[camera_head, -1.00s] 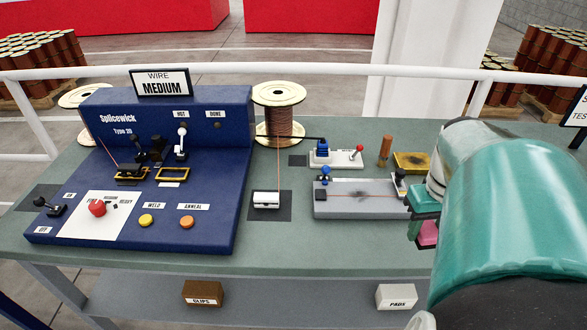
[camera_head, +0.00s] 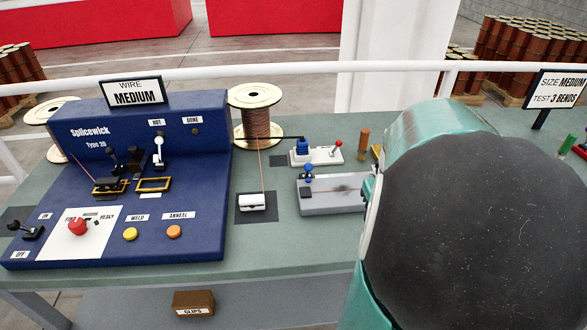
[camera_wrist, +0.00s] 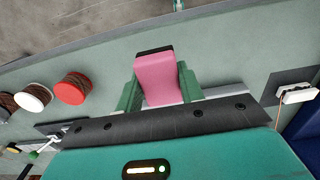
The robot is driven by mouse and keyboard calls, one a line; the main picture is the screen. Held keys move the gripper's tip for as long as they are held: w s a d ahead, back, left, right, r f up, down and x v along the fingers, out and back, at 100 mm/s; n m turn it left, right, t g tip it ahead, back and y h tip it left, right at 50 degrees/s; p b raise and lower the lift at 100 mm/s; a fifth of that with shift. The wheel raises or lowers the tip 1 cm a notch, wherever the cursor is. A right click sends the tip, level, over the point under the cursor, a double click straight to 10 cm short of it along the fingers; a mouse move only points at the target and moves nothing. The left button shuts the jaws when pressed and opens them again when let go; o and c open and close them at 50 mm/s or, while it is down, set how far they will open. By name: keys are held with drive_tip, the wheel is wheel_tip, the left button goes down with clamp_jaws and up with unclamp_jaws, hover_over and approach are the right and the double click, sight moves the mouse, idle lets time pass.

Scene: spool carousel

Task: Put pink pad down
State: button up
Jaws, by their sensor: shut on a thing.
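The pink pad (camera_wrist: 155,75) with a black end shows in the wrist view. My gripper (camera_wrist: 158,90) is shut on it, with one green finger on each side. Green-grey bench top (camera_wrist: 225,60) shows around the pad; I cannot tell whether the pad touches it. In the head view my arm hides the gripper and the pad.
A white block (camera_head: 253,202) with copper wire sits on a dark mat; it also shows in the wrist view (camera_wrist: 298,95). The blue Splicewick machine (camera_head: 120,190) is left. A grey fixture (camera_head: 330,196) stands by my arm. Red (camera_wrist: 70,88) and white (camera_wrist: 33,97) round pieces lie left.

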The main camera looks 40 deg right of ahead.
drive_tip(key=w+f, duration=0.3)
drive_tip(key=f, duration=0.2)
drive_tip(key=shift+w, duration=0.4)
wheel_tip(320, 180, down, 2)
drive_tip(key=shift+w+f, duration=0.1)
drive_tip(key=shift+f, duration=0.45)
drive_tip(key=shift+f, duration=0.35)
